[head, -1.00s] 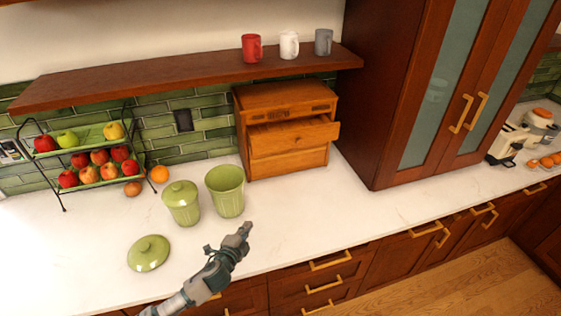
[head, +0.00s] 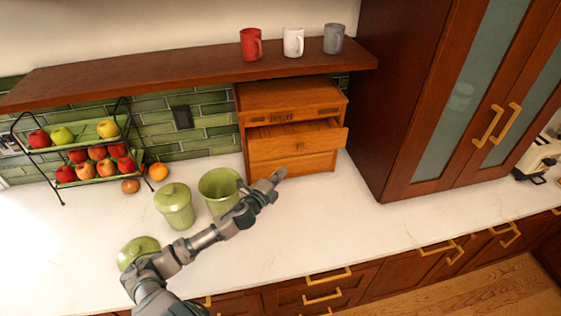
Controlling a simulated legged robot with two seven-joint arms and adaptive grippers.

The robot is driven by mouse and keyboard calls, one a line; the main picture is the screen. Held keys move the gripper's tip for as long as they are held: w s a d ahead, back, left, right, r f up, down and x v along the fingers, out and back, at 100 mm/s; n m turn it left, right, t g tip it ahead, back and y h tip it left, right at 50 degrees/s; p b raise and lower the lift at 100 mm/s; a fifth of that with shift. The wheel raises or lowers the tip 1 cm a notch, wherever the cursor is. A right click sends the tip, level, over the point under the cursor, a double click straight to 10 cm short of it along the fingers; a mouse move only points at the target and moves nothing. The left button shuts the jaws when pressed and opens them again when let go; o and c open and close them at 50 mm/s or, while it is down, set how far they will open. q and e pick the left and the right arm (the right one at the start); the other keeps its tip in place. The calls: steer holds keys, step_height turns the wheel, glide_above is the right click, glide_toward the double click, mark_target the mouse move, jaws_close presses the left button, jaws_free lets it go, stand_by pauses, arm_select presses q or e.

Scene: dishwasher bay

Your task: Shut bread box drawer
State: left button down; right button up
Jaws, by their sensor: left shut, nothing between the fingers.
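The wooden bread box (head: 290,98) stands on the white counter against the green tile wall, below the shelf. Its upper drawer (head: 297,142) is pulled out toward me, with a small knob on its front. A lower drawer front (head: 294,168) sits beneath it and looks closed. My left gripper (head: 278,176) is shut and empty. It is in front of the box's lower left part, below the open drawer in the picture; I cannot tell whether it touches. My right gripper is not in view.
A green lidded canister (head: 174,207) and an open green canister (head: 218,186) stand left of the box, the open one partly behind my arm. A loose green lid (head: 134,250) lies nearby. A fruit rack (head: 95,160) stands left. Counter right of my gripper is clear.

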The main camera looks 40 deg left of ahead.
mark_target(275, 154)
arm_select(q)
steer(key=w+a, duration=0.6)
steer(key=w, duration=0.1)
steer(key=shift+a, duration=0.25)
steer(key=shift+w+a+f, duration=0.15)
steer(key=shift+w+a, duration=0.15)
steer(key=shift+a, duration=0.2)
steer(key=shift+s+a, duration=0.1)
steer(key=shift+a, duration=0.1)
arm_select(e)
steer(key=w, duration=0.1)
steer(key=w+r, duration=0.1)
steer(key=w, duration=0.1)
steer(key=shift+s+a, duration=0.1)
